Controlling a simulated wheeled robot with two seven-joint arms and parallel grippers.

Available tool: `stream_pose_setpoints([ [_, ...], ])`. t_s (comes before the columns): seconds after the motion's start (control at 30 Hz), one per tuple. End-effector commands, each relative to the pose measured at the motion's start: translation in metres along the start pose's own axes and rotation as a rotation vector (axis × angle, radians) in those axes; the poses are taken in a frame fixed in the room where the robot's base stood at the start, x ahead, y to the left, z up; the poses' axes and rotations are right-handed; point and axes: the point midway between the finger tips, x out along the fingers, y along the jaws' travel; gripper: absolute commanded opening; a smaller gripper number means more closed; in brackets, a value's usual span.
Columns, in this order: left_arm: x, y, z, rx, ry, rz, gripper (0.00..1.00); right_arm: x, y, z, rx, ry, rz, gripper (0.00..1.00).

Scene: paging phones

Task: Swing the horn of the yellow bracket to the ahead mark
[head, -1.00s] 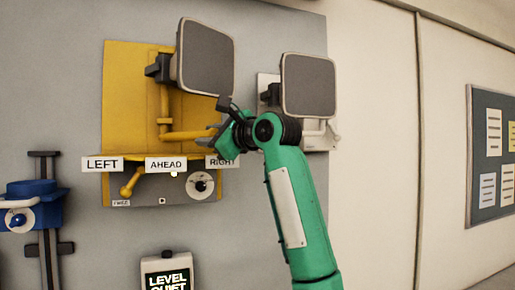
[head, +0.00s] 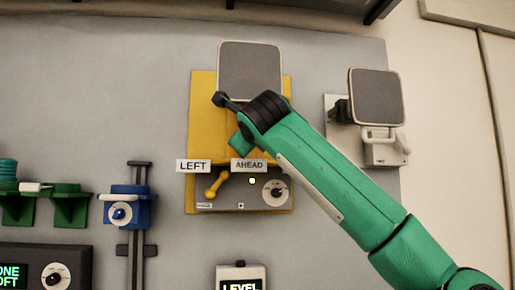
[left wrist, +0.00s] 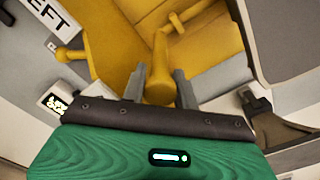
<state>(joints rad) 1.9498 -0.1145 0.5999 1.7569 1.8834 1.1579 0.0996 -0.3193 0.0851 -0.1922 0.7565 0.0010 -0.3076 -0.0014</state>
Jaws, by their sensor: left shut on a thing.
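The yellow bracket (head: 203,120) is on the grey wall panel. Its horn (head: 250,70), a grey square face with a pale rim, faces nearly straight out. My left gripper (left wrist: 160,82) is shut on the bracket's yellow swing bar (left wrist: 160,62), with a finger on either side. In the head view my green arm hides the fingertips and most of the bar. The gripper sits just above the AHEAD mark (head: 249,165). The LEFT mark (head: 193,166) is beside it, and the RIGHT mark is hidden. My right gripper is not in view.
A yellow ball-ended lever (head: 214,186) and a dial (head: 276,192) sit below the marks. A white bracket (head: 384,150) with another horn (head: 377,97) is at the right. A blue slider unit (head: 127,208) is at the left.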

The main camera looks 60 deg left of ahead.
Motion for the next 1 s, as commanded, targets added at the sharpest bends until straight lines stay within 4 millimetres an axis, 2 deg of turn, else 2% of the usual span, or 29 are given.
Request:
stream_pose_setpoints([
  [0.5,0.0,0.0009,0.0025,0.002,0.011,-0.011,0.0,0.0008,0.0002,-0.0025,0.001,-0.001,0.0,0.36],
  [0.53,0.0,0.0009,0.0025,0.002,0.011,-0.011,0.32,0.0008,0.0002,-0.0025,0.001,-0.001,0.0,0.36],
  [0.63,0.0,0.0009,0.0025,0.001,0.011,-0.011,0.51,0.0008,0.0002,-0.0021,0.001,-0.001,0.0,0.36],
  [1.0,-0.0048,0.0019,0.0016,0.0,0.011,-0.011,0.52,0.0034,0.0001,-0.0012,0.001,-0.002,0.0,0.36],
])
